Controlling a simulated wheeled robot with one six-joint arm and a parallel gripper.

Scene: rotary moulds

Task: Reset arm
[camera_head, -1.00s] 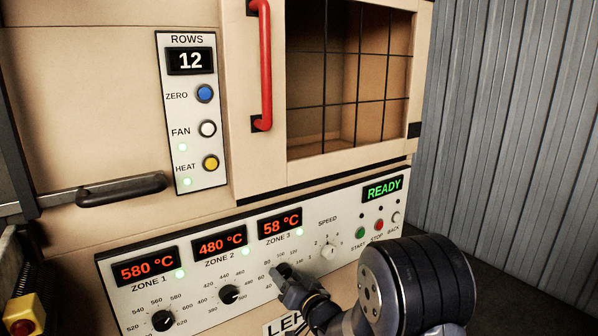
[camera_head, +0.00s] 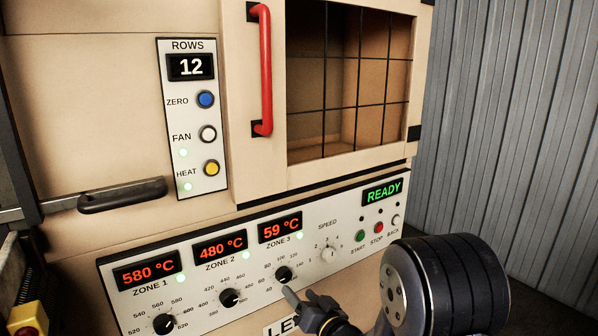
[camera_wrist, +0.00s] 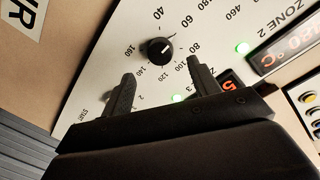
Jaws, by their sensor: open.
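My gripper (camera_head: 305,305) is in the lower middle of the head view, just below and in front of the zone 3 knob (camera_head: 283,274), apart from it. In the wrist view its two dark fingers (camera_wrist: 158,85) stand apart with nothing between them. The zone 3 knob (camera_wrist: 160,50) shows beyond the fingertips in the wrist view. My arm's dark wrist joint fills the lower right of the head view and hides part of the panel's lower edge.
Above are a ROWS panel (camera_head: 190,120) reading 12, a red handle (camera_head: 265,70) and a gridded window. A corrugated wall (camera_head: 500,130) stands at right.

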